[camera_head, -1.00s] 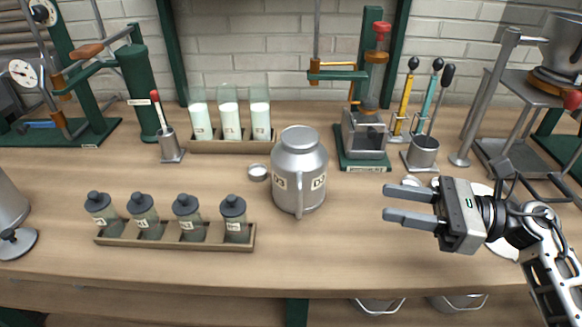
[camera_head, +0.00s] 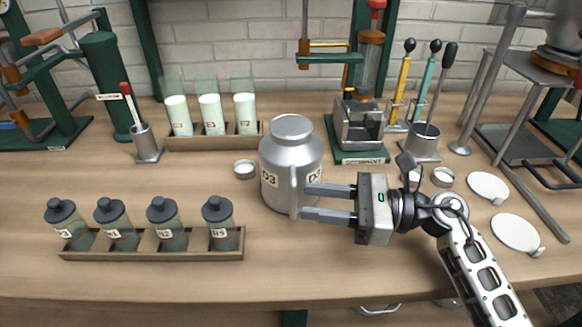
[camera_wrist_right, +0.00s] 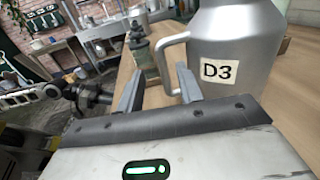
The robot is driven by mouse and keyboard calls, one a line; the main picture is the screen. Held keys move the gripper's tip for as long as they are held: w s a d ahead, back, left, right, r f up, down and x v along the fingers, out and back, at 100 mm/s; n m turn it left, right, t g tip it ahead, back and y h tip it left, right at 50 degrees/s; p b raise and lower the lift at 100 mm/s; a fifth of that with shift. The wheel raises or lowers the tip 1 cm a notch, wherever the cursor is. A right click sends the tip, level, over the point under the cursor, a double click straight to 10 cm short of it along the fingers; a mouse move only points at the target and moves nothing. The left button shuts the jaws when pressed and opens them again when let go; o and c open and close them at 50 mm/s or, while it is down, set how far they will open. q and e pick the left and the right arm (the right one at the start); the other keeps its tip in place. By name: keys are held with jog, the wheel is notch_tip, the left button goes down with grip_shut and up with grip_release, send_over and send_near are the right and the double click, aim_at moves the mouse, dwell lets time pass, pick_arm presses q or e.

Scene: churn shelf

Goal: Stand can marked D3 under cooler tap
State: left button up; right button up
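The can marked D3 (camera_head: 291,160) is a grey metal can with a lid and a side handle, upright on the bench. In the right wrist view the can (camera_wrist_right: 235,40) shows its D3 label, with the handle (camera_wrist_right: 166,62) just ahead of the fingers. My right gripper (camera_head: 307,202) is open, its fingers pointing left at the can's handle side. The handle appears to lie between or just beyond the fingertips; contact cannot be told. The head view shows no left gripper; part of my left arm (camera_wrist_right: 30,96) appears in the right wrist view. I cannot identify the cooler tap.
A rack of grey-lidded jars (camera_head: 150,252) stands front left. A tray of milk glasses (camera_head: 215,141) stands behind the can. A small metal cup (camera_head: 245,169) sits close left of it. A green-based device (camera_head: 361,154) and a tool holder (camera_head: 422,143) stand back right.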

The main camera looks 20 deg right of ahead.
aim_at(291, 171)
jog(key=shift+p+x, duration=0.85)
jog(key=shift+x, duration=2.25)
jog(key=shift+w+d, duration=0.1)
jog(key=shift+w, duration=0.1)
grip_shut()
